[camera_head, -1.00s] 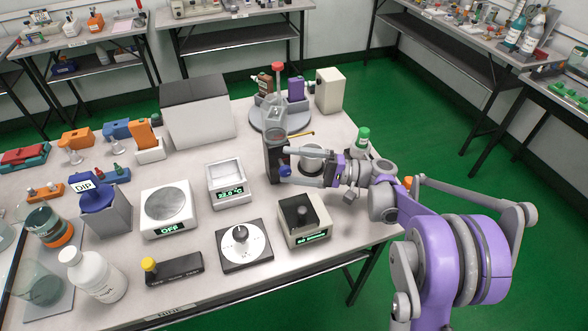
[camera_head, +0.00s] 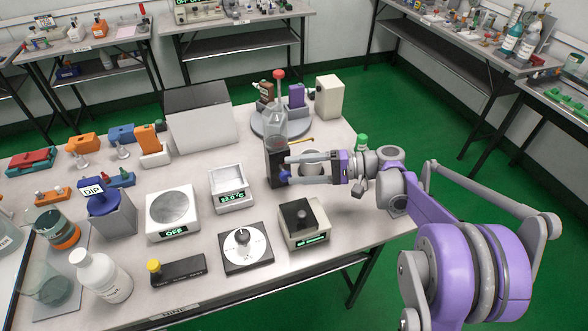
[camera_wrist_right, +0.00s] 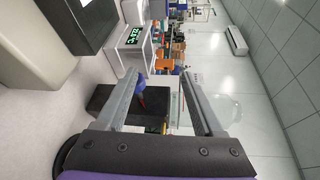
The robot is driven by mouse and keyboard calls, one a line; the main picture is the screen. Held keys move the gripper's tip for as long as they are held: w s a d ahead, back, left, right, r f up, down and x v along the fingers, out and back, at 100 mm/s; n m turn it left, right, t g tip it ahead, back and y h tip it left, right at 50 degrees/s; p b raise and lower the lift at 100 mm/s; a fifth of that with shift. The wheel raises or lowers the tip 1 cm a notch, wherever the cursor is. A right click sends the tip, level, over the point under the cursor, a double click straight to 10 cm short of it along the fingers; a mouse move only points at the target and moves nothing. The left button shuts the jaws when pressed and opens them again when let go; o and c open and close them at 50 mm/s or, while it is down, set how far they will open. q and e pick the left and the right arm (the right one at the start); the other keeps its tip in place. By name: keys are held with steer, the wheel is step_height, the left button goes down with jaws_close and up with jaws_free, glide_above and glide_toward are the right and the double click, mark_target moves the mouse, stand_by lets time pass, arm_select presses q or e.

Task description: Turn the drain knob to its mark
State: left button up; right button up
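A small blue knob (camera_head: 284,176) sits low on the side of a dark upright stand (camera_head: 272,166) on the table, taken here as the drain knob. A clear vessel (camera_head: 275,124) shows at the stand's top. In the right wrist view the blue knob (camera_wrist_right: 143,84) has a red part below it, against a black block (camera_wrist_right: 112,102). My right gripper (camera_head: 287,169) is open, its two fingers apart and level, with the tips at the stand near the knob. The knob appears between the fingers, nearer one finger; contact cannot be told. The mark cannot be made out. My left gripper is out of view.
A white dial plate (camera_head: 250,250), a black-topped device (camera_head: 304,222) and a hotplate reading OFF (camera_head: 173,212) stand nearer the front edge. A round turntable (camera_head: 265,128) with bottles stands behind the stand. Bare table lies right of the black-topped device.

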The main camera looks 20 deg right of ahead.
steer(key=p+v, duration=0.2)
steer(key=v, duration=0.9)
steer(key=shift+r, duration=0.3)
stand_by(0.3)
stand_by(0.5)
steer(key=shift+a+p, duration=0.1)
steer(key=shift+p, duration=0.2)
